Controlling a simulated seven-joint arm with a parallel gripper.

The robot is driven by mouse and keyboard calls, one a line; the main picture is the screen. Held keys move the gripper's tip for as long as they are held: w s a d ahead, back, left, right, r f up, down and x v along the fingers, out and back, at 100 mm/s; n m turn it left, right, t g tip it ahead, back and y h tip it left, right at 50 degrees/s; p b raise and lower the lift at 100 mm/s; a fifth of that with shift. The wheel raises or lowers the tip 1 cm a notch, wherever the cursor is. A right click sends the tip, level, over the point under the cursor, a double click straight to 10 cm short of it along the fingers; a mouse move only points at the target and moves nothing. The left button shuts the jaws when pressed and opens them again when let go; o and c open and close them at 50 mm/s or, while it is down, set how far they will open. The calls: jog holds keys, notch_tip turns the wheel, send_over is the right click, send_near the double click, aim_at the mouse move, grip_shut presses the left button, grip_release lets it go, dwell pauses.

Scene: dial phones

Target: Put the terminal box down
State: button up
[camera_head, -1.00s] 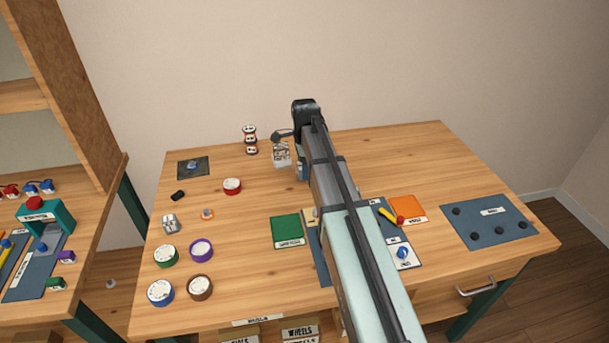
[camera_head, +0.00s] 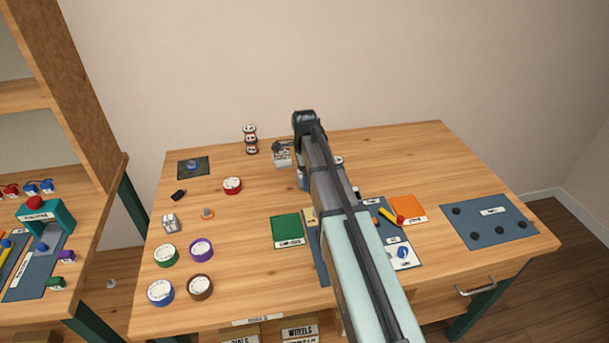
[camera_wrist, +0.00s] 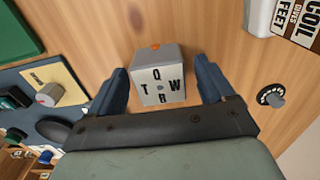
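The terminal box appears to be the grey box (camera_wrist: 160,82) with black letters on its face and a bit of orange at its far edge. It shows in the wrist view between the two blue fingers of my gripper (camera_wrist: 161,68). The fingers are apart, with a gap on each side of the box, so my gripper is open around it. Wood lies behind the box; it seems to rest on the tabletop, but contact underneath is hidden. In the head view my forearm covers the box and most of my gripper.
A green mat (camera_head: 287,230) and a blue board lie close by. Several round tins stand at the left (camera_head: 201,250). The table's back right is clear.

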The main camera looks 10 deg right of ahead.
notch_tip(320, 180, up, 12)
jog(key=shift+r, duration=0.15)
dwell(0.7)
